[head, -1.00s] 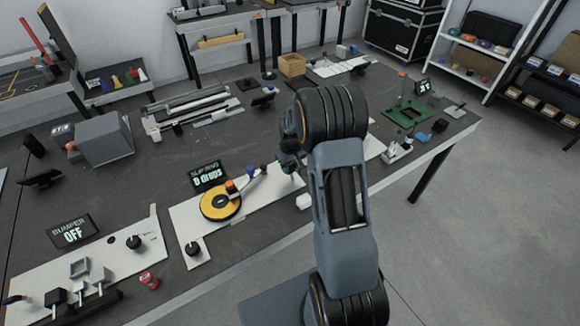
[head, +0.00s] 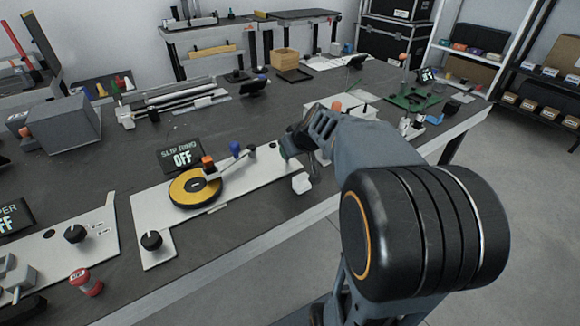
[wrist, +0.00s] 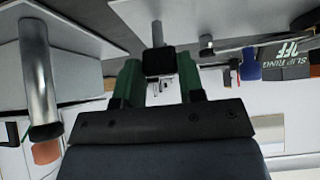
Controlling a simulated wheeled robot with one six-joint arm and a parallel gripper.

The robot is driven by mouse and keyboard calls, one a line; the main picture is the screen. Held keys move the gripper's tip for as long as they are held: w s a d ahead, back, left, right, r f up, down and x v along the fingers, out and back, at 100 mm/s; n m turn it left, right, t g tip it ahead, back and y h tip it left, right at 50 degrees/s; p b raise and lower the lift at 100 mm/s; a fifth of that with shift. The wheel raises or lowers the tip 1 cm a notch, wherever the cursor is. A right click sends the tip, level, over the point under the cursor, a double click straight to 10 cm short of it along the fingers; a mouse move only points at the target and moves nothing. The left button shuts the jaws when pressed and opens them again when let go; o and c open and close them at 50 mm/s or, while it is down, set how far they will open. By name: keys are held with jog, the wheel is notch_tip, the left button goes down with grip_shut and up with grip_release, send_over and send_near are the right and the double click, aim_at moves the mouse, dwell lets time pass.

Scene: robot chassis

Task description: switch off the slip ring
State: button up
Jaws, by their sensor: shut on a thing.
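The slip ring (head: 194,187) is a yellow and black disc on a light panel (head: 143,209). Its small black display (head: 181,156) reads "SLIP RING OFF", and the display also shows upside down in the wrist view (wrist: 287,62). In the wrist view my gripper (wrist: 159,75) has its two green fingers shut on a black-capped lever (wrist: 158,62) with a metal stem. In the head view my gripper is at the panel's right end, partly hidden by my arm.
A black knob (head: 151,240) stands at the panel's front left. A white block (head: 301,183) sits by the panel's right end. A red button (head: 86,281) is at the table's front left. A green board (head: 412,97) lies at the far right.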

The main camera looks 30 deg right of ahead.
jog(key=f+t+b, duration=0.1)
jog(key=b, duration=0.3)
jog(key=shift+s, duration=0.3)
jog(key=shift+s+r+b, duration=0.1)
jog(key=shift+b, duration=0.7)
jog(key=shift+s+r+t+b, duration=0.1)
jog(key=shift+r+t+b, duration=0.05)
jog(key=shift+t+b, duration=0.25)
jog(key=o, duration=0.9)
jog(key=shift+o, duration=0.2)
jog(key=p+v, duration=0.2)
jog(key=v, duration=1.1)
jog(key=shift+s+d+r+p, duration=0.25)
jog(key=shift+r+p, duration=0.05)
jog(key=shift+p, duration=0.05)
